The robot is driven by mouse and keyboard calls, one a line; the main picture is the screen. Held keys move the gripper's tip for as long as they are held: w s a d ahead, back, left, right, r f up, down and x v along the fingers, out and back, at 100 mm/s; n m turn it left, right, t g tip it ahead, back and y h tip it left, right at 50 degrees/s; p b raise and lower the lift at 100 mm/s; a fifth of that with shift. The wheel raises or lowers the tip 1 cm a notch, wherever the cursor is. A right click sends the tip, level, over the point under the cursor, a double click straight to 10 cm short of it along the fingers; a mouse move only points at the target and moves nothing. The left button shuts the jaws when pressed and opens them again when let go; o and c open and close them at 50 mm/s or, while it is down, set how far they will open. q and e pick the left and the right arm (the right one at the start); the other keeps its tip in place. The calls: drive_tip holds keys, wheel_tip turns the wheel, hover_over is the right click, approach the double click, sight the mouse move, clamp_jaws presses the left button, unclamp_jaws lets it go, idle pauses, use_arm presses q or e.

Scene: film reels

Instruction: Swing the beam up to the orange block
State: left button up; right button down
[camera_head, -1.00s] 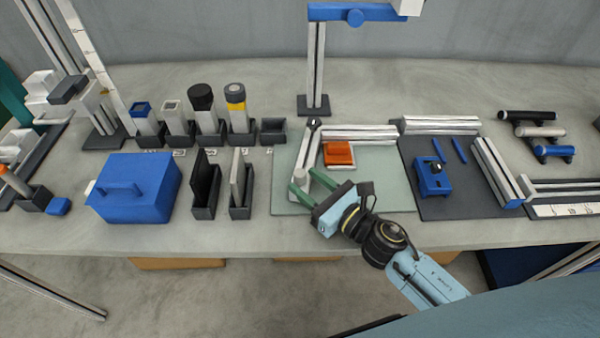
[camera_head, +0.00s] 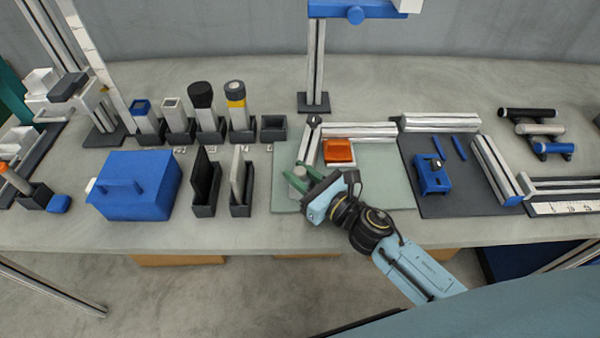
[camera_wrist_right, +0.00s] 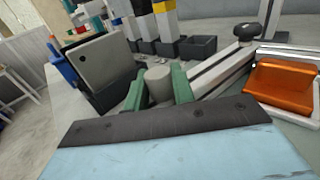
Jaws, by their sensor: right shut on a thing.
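The movable beam (camera_head: 309,146) is a pale bar on the green mat. It runs from a dark pivot knob (camera_head: 314,121) at the back towards the front left, and it also shows in the right wrist view (camera_wrist_right: 222,70). A grey round post (camera_wrist_right: 158,84) stands at its near end. My right gripper (camera_head: 297,178) has its green fingers shut on this post, one on each side. The orange block (camera_head: 340,150) sits to the right of the beam, with a gap between them; it is at the right in the wrist view (camera_wrist_right: 283,88). My left gripper is not in view.
A second pale bar (camera_head: 360,131) runs right from the pivot behind the orange block. Left of the green mat (camera_head: 385,190) stand dark slotted holders (camera_head: 205,208) and a blue box (camera_head: 135,185). A dark mat with a blue device (camera_head: 431,177) lies to the right.

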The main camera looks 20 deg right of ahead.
drive_tip(key=shift+d, duration=0.1)
drive_tip(key=shift+s+d+f+n+g+y+b, duration=0.1)
drive_tip(key=shift+s+d+n+g+y+b, duration=0.2)
drive_tip(key=shift+d+n+g+y+b, duration=0.35)
drive_tip(key=shift+s+d+f+n+g+y+b, duration=0.1)
drive_tip(key=shift+s+d+n+g+y+b, duration=0.3)
drive_tip(key=shift+d+y, duration=0.4)
drive_tip(key=shift+d+r+n+y, duration=0.2)
drive_tip(key=shift+d+n+y, duration=0.15)
drive_tip(key=c, duration=1.2)
unclamp_jaws()
drive_tip(key=shift+s, duration=0.1)
